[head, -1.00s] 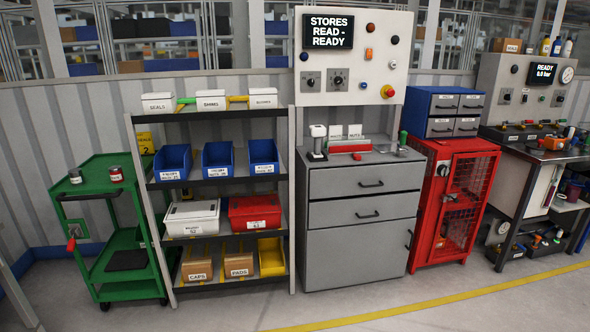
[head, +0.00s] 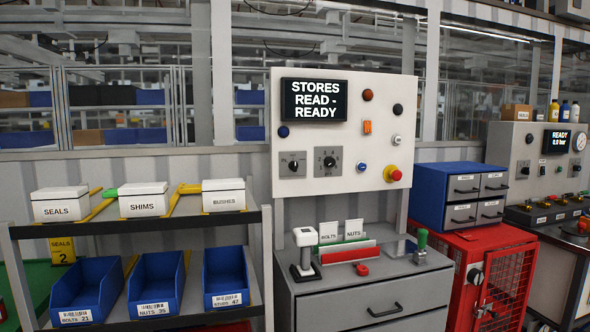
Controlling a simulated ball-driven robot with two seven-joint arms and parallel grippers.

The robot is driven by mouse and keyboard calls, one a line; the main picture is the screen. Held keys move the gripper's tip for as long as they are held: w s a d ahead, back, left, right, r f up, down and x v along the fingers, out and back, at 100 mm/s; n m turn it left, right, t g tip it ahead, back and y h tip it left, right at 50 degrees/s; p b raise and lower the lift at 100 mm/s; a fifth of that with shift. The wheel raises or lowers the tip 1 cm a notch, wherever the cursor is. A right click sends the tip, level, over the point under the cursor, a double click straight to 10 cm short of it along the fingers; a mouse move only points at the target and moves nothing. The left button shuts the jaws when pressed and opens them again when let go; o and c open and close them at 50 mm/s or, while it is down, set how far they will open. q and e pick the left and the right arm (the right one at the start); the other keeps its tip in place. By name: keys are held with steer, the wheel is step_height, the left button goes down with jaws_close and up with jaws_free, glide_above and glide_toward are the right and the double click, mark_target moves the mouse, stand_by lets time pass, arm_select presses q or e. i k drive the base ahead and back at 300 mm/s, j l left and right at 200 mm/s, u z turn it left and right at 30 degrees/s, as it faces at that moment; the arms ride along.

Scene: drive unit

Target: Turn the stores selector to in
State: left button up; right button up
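The stores panel (head: 300,115) is a pale upright board above a grey drawer cabinet. Its dark screen (head: 314,100) reads "STORES READ - READY". Two black rotary knobs sit on grey plates below the screen: a left knob (head: 293,164) and a right knob (head: 329,161) with numbers around it. The lettering around the left knob is too small to read, and I cannot tell from labels which one is the stores selector. Neither of my grippers shows in the head view.
The grey cabinet (head: 372,312) stands below the panel, with a white-headed stand (head: 305,255) and a green-handled item (head: 421,244) on top. A red emergency button (head: 394,174) is at the panel's lower right. A shelf with blue bins (head: 155,285) stands left, a red cage (head: 500,275) right.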

mark_target(293, 165)
steer(key=i+l, duration=0.5)
steer(key=i+l+u, duration=0.15)
steer(key=i+l, duration=0.35)
steer(key=l, duration=0.25)
